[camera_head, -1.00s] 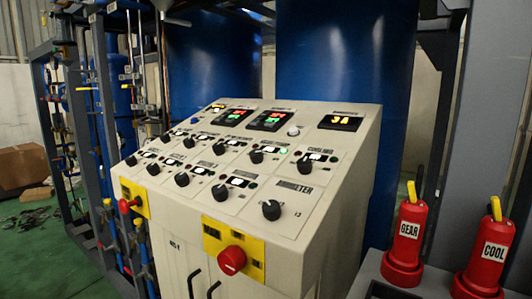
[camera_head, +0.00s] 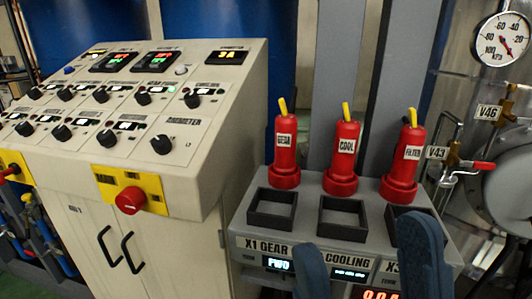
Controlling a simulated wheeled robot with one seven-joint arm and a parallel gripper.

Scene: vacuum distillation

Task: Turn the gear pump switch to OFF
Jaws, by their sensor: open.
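The sloped control panel (camera_head: 185,112) at the left carries two rows of black rotary knobs. Their small labels are mostly too blurred to read, so I cannot tell which is the gear pump switch. The upper row includes a knob at its right end (camera_head: 192,100); a larger knob (camera_head: 160,146) sits at the lower right beside a label ending in "METER". My gripper (camera_head: 363,229) shows as two blue-grey fingers at the bottom right. It is open and empty, in front of the unit labelled "X1 GEAR" and "COOLING", and well right of the panel.
Red bottles marked GEAR (camera_head: 285,150), COOL (camera_head: 345,155) and FILTER (camera_head: 404,160) stand behind black square holders. A red button (camera_head: 130,200) on a yellow plate juts from the panel's front. A pressure gauge (camera_head: 502,38), valves and pipes are at the right.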

